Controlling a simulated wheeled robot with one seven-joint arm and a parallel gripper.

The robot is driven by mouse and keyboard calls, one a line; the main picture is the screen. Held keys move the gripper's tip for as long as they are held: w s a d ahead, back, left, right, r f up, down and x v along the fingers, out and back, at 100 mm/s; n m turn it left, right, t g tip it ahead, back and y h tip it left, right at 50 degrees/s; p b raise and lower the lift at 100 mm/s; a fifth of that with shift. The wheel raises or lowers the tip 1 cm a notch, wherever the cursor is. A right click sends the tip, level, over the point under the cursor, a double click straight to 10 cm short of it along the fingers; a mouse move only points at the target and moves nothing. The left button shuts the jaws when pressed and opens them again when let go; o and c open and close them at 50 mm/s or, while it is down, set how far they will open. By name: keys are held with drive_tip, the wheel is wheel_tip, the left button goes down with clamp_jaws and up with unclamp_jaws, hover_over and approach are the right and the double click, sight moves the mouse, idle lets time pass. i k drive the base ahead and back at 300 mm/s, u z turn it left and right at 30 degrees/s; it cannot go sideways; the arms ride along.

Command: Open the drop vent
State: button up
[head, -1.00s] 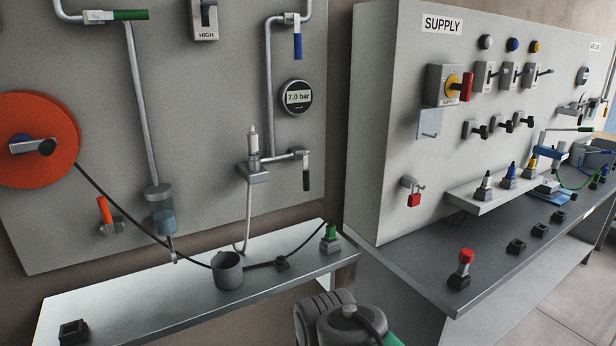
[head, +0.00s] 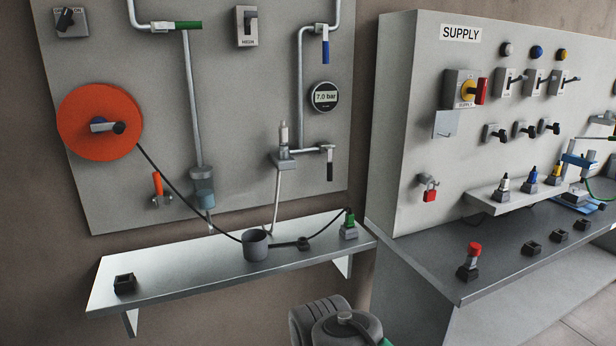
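No label in view reads drop vent, so I cannot tell for sure which valve it is. A small valve with a black lever (head: 329,163) ends a short side pipe low on the wall panel; its lever hangs down, across that pipe. A green-lever valve (head: 176,25) sits at the top left, lever level. The round gauge (head: 324,97) reads 7.0 bar. My gripper is not in view; rounded grey parts at the bottom centre seem to be my arm.
A shelf (head: 190,275) below the panel carries a grey cup (head: 255,245) and a green-topped plug (head: 349,226). A black hose runs from the orange reel (head: 97,122) to the shelf. The SUPPLY cabinet (head: 410,120) and its bench stand at right, close to my arm.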

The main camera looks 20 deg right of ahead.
sight(330, 164)
drive_tip(key=u, duration=0.4)
drive_tip(key=k, duration=0.85)
drive_tip(key=z, duration=0.7)
drive_tip(key=i, duration=1.4)
drive_tip(key=u, duration=0.35)
